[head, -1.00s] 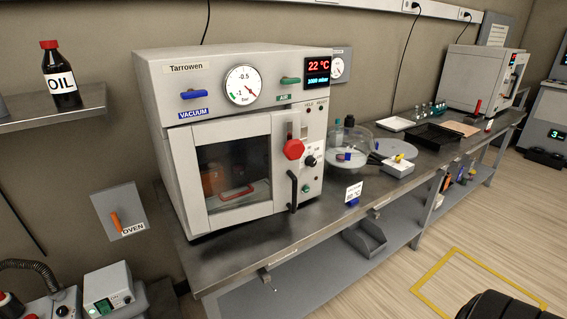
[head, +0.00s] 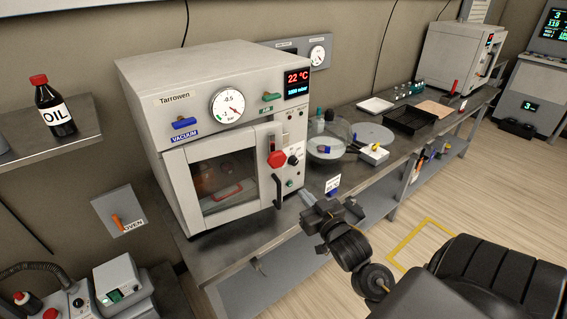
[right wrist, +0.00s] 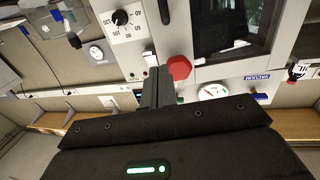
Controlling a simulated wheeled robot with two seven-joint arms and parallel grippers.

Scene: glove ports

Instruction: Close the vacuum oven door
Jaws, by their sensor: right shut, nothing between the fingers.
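The vacuum oven (head: 150,85) is a pale grey box on the metal bench. Its windowed door (head: 190,195) sits at the front, with a red knob (head: 277,159) and a dark upright handle (head: 278,191) at its right side. I cannot tell whether the door is fully against the frame. My right gripper (head: 306,196) is shut and empty, right of and below the handle, apparently apart from it. In the right wrist view, the shut fingers (right wrist: 155,88) point toward the oven front beside the red knob (right wrist: 179,68). My left gripper is not in view.
A glass dome (head: 326,140), a small sign (head: 333,184) and a black tray (head: 410,120) stand on the bench right of the oven. A shelf with an oil bottle (head: 54,108) is at left. Open floor lies in front of the bench.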

